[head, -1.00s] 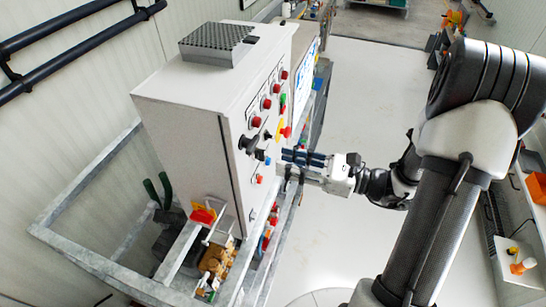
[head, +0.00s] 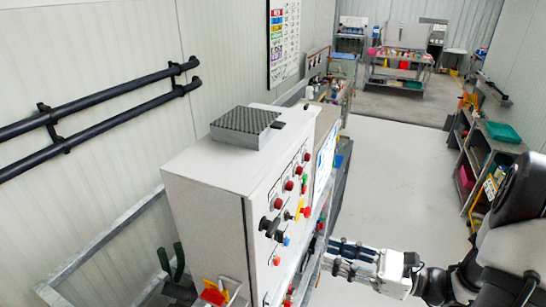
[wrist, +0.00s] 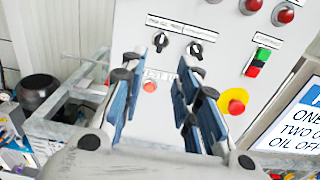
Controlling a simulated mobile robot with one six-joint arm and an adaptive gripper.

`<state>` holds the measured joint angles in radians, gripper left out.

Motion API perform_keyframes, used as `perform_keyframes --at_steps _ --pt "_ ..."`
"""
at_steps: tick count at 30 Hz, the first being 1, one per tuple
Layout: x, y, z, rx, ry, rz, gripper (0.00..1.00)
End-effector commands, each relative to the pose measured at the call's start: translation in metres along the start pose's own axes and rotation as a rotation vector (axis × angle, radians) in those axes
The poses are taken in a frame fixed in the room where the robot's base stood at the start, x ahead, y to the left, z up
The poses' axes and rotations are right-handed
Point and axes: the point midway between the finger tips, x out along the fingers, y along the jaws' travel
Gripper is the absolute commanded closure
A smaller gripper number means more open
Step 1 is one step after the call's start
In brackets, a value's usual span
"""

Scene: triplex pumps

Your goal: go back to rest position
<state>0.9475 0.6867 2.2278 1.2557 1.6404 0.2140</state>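My gripper (head: 335,256) is in front of the control cabinet (head: 207,190), a little to the right of its panel face in the head view. In the wrist view my gripper (wrist: 165,95) shows its two blue-padded fingers spread apart with nothing between them. Beyond the fingers is the panel, with two black rotary knobs (wrist: 161,42), a small red button (wrist: 149,86), a green and red switch (wrist: 257,62) and a red emergency stop on yellow (wrist: 236,101). The fingers appear clear of the controls.
A metal frame (head: 103,243) surrounds the cabinet's lower left. Black pipes (head: 100,112) run along the left wall. Shelving (head: 478,150) stands at right. The pale floor between (head: 395,170) is clear.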

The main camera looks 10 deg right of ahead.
Motion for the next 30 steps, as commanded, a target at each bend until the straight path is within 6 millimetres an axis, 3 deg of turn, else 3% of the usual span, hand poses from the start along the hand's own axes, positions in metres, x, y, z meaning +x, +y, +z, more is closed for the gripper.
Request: perform_keyframes --at_steps 5,10,15,18,24,30 --pt "0.021 0.028 -0.007 -0.090 0.088 0.138 0.71" --pt "0.048 0.097 -0.033 -0.335 0.294 0.452 0.71" --pt "0.045 0.156 -0.070 -0.654 0.507 0.762 0.71" --pt "0.034 0.177 -0.091 -0.870 0.623 0.922 0.71" --pt "0.008 0.191 -0.126 -1.352 0.825 1.176 0.71" --pt "-0.007 0.181 -0.136 -1.796 0.969 1.301 0.71"
